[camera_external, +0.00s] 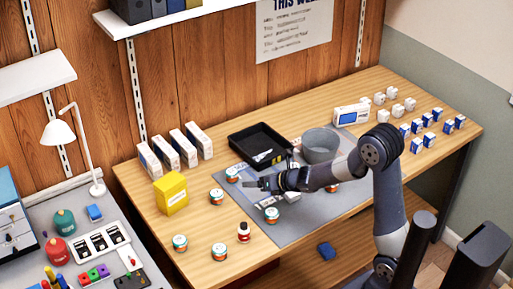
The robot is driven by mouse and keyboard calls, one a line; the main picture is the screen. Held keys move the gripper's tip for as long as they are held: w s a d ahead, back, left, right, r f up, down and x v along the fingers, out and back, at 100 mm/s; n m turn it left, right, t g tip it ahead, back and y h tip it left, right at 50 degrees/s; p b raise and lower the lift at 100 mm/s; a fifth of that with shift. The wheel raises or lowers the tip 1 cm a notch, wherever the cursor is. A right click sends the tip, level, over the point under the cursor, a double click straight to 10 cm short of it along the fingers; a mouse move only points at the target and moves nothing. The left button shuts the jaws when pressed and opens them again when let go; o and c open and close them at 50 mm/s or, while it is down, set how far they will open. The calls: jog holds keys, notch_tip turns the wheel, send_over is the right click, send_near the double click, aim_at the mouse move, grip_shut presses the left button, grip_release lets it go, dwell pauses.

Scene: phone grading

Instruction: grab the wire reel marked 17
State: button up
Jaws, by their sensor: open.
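Several small reels with white, teal and orange bands are on the wooden table. One reel (180,242) is at the front left, another reel (219,252) is right of it, and another reel (216,197) is by the yellow box. On the grey mat (283,234) are a reel (271,215) in front of my gripper and a reel (232,174) behind it. A further reel (332,188) is partly hidden by my arm. Their numbers are too small to read, so I cannot tell which is 17. My gripper (257,184) is open and empty above the mat.
A black tray (238,148) and a grey bowl (335,143) stand behind my arm. Small white and blue boxes (417,145) fill the right end.

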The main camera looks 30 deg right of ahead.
aim_at(213, 194)
jog(key=a+f+n+y, duration=0.1)
jog(key=a+n, duration=0.1)
jog(key=w+a+f+n+y+b, duration=0.1)
jog(key=a+n, duration=0.1)
jog(key=n, duration=0.1)
jog(key=w+a+f+n+y, duration=0.1)
jog(key=a+f+n, duration=0.1)
jog(key=shift+w, duration=0.25)
jog(key=p+x, duration=0.1)
jog(key=x, duration=0.9)
jog(key=shift+w+a+p, duration=0.15)
jog(key=shift+a+p, duration=0.05)
jog(key=shift+p, duration=0.15)
jog(key=c, duration=1.1)
